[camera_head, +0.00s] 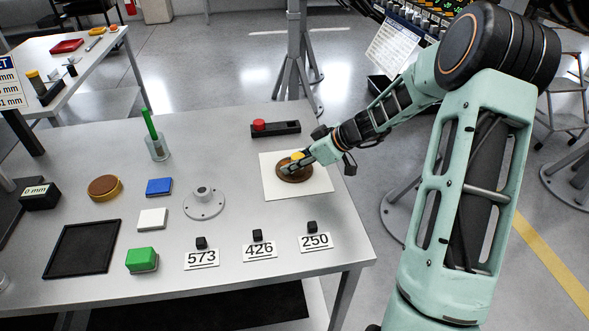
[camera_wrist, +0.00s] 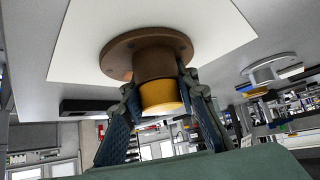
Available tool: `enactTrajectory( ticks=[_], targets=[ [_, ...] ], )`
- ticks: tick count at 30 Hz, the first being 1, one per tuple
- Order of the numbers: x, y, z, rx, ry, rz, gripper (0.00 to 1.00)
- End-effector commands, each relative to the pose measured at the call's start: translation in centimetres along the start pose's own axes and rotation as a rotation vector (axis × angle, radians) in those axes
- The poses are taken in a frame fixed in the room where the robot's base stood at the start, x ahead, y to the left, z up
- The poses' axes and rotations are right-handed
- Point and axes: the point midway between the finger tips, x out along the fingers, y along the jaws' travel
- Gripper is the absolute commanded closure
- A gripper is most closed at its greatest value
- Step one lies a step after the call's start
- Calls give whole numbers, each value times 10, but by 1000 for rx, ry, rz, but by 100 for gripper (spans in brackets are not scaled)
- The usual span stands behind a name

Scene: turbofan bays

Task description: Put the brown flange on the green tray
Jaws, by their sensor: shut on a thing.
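The brown flange (camera_head: 288,177) has a round base and a raised hub with a yellow end. It lies on a white square sheet (camera_head: 320,187) at the right of the table. My gripper (camera_head: 296,165) is shut on the flange hub from above. In the wrist view the flange (camera_wrist: 148,48) shows its disc against the white sheet, and my gripper (camera_wrist: 160,95) has a finger on each side of the hub. I see no clear green tray; a small green block (camera_head: 142,258) sits at the front left of the table.
A grey flange (camera_head: 204,205) stands mid-table beside blue (camera_head: 159,187) and white (camera_head: 152,219) blocks. A black tray (camera_head: 82,248) lies at left. Number cards (camera_head: 260,250) line the front edge. A black box with a red button (camera_head: 275,128) is behind the sheet.

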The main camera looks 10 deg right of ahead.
Motion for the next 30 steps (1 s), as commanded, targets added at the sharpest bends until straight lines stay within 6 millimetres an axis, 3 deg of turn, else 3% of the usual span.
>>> enactTrajectory(
  ticks=[1,5,14,20,30],
  targets=[
    [1,4,11,7,-16,12,100],
    [1,4,12,7,-16,11,100],
    [-11,5,-1,5,-14,14,100],
    [-35,-4,-18,3,-11,12,100],
    [-92,-42,-37,2,-9,13,100]
  ],
)
